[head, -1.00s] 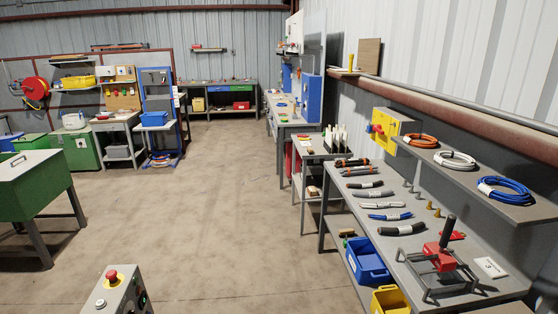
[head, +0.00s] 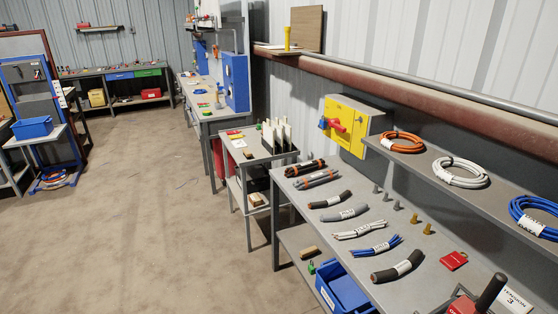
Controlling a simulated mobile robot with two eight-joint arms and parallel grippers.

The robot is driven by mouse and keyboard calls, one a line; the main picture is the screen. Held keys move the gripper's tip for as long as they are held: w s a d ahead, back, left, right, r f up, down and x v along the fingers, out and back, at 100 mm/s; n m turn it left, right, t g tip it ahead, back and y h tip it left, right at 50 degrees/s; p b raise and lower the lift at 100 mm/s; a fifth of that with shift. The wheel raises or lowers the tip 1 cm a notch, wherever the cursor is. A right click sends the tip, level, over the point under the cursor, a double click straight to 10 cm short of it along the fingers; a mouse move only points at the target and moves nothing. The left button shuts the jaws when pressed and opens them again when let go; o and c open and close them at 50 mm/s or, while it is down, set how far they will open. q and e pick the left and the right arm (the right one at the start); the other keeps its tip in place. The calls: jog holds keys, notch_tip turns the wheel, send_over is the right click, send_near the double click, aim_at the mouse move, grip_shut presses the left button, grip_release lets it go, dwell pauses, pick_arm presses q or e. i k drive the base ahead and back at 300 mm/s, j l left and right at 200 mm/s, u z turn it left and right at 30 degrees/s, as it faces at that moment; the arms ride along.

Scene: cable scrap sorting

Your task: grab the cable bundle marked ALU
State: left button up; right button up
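Several short cable bundles with white labels lie in a row on the grey workbench (head: 440,272) at the right. They include a grey bundle (head: 345,214), a pale, silvery-white bundle (head: 372,229), a blue bundle (head: 377,247) and a thick black bundle (head: 398,266). A thinner black bundle (head: 329,199) and orange-and-dark bundles (head: 305,168) lie farther back. The labels on these bundles are too small to read, so I cannot tell which says ALU. Neither of my grippers shows.
A shelf (head: 425,169) above the bench holds orange (head: 402,142), white (head: 460,172) and blue (head: 537,218) coils. Small posts (head: 397,205), a red tag (head: 454,260) and a red-and-black tool (head: 480,298) sit on the bench. A blue bin (head: 342,288) is below. The floor (head: 150,215) at left is open.

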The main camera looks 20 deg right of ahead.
aim_at(329, 174)
jog(key=i+z, duration=0.1)
jog(key=i, duration=0.45)
jog(key=i+j+z, duration=0.15)
jog(key=i, duration=0.35)
jog(key=i+j+z, duration=0.1)
jog(key=i, duration=0.45)
jog(key=i+j+z, duration=0.2)
jog(key=i+z, duration=0.2)
jog(key=i+j+z, duration=1)
jog(key=j+z, duration=0.15)
